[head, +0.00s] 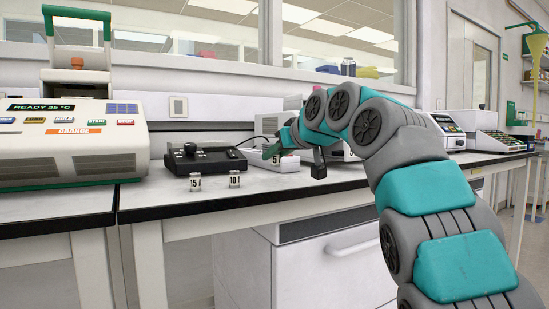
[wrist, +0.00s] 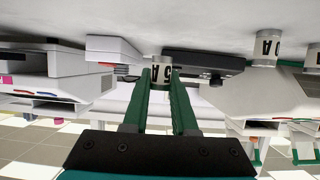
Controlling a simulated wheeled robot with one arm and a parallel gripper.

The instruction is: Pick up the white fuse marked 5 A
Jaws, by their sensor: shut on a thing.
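The white fuse marked 5 (head: 276,161) is between the green fingers of my gripper (head: 271,154), which is shut on it. In the wrist view the fuse (wrist: 162,72), lettered 5 A, shows between the fingertips (wrist: 161,82). It sits higher in the head view than the other fuses, but I cannot tell how far it is from the counter. The fuse marked 10 (head: 234,179) and the fuse marked 15 (head: 195,182) stand upright on the counter near its front edge. Part of the held fuse is hidden by the fingers.
A black device with a knob (head: 205,160) lies behind the standing fuses. A white block (head: 285,163) is just behind my gripper. A thermal cycler (head: 68,145) with an orange label stands at left. Bare counter (head: 155,195) lies left of the fuses.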

